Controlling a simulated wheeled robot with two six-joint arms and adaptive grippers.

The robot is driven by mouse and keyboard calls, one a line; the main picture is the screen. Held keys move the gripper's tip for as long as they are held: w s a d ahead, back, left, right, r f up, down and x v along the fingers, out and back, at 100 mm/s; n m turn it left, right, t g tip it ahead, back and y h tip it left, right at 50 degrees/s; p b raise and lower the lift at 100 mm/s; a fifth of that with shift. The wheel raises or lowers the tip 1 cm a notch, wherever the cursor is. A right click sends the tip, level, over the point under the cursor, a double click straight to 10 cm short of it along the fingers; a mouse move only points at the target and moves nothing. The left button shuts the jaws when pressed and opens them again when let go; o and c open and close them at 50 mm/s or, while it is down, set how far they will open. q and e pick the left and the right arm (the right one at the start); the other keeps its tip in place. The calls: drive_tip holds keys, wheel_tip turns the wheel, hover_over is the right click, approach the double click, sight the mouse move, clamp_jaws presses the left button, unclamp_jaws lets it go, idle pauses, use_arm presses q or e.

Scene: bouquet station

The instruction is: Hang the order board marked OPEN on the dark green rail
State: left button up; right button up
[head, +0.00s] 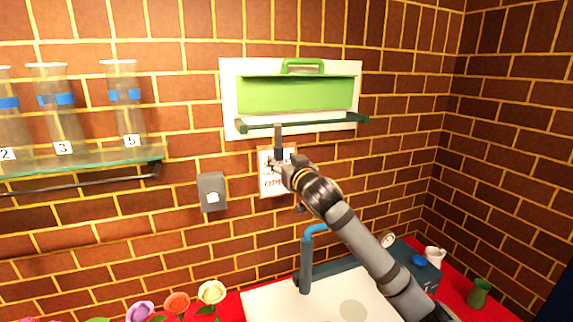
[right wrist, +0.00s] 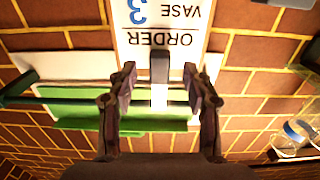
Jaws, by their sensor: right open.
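In the right wrist view the board (right wrist: 190,28) appears upside down with ORDER, VASE and a blue 3. The grey hook (right wrist: 160,68) lies between the parted fingers of the right gripper (right wrist: 162,88), with gaps on both sides. My left gripper is out of view.
A bright green panel (head: 295,95) with a handle is on a white backing above the rail. A grey wall box (head: 212,191) is left of the board. Glass tubes (head: 124,105) stand on a shelf at left. A blue tap (head: 306,262), flowers (head: 177,303) and a green vase (head: 479,293) are below.

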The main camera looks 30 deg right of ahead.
drive_tip(key=shift+v, duration=2.85)
